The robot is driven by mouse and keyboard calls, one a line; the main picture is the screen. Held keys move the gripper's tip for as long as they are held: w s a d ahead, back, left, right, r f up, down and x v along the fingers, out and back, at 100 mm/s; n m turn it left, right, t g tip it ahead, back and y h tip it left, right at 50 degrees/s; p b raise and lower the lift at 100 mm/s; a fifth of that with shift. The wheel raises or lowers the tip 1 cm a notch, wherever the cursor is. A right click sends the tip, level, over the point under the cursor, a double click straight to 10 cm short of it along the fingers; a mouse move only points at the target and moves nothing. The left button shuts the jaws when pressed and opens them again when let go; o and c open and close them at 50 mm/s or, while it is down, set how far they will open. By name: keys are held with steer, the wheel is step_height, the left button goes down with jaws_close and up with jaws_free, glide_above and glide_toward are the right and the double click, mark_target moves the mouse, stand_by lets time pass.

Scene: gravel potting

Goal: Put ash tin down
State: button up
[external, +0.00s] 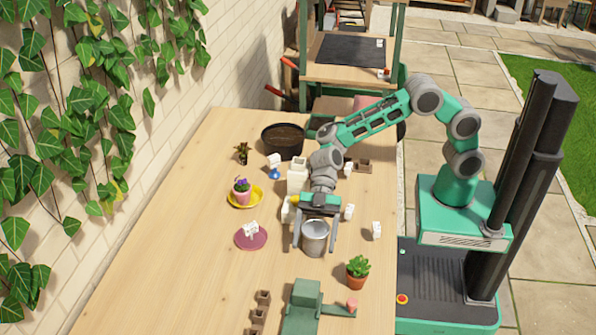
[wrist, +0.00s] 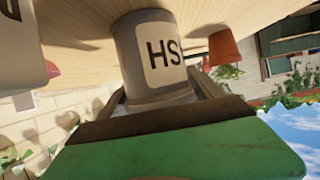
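The ash tin (external: 315,237) is a small grey metal bucket between the two fingers of my gripper (external: 315,240), over the front middle of the wooden table. In the wrist view the tin (wrist: 125,60) shows a pale label with the letters "HS"; the rest of the label is out of sight. The fingers (wrist: 160,90) lie along its two sides and look closed on it. The tin looks upright, with its base at or very close to the tabletop; I cannot tell if it bears on it.
A potted succulent (external: 357,272) stands right and in front of the tin. A maroon disc (external: 251,237) with white pieces lies to the left, and a yellow saucer (external: 259,199) with a flowerpot behind it. A green tool (external: 303,308) lies in front. The table's left side is clear.

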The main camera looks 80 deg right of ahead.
mark_target(315, 225)
steer(key=o, duration=0.3)
steer(key=shift+r, duration=0.35)
steer(key=v, duration=0.5)
steer(key=shift+w+d+f, duration=0.1)
steer(key=shift+d, duration=0.15)
steer(key=r, duration=0.6)
steer(key=shift+a+r+p, duration=0.25)
steer(key=shift+r+p, duration=0.15)
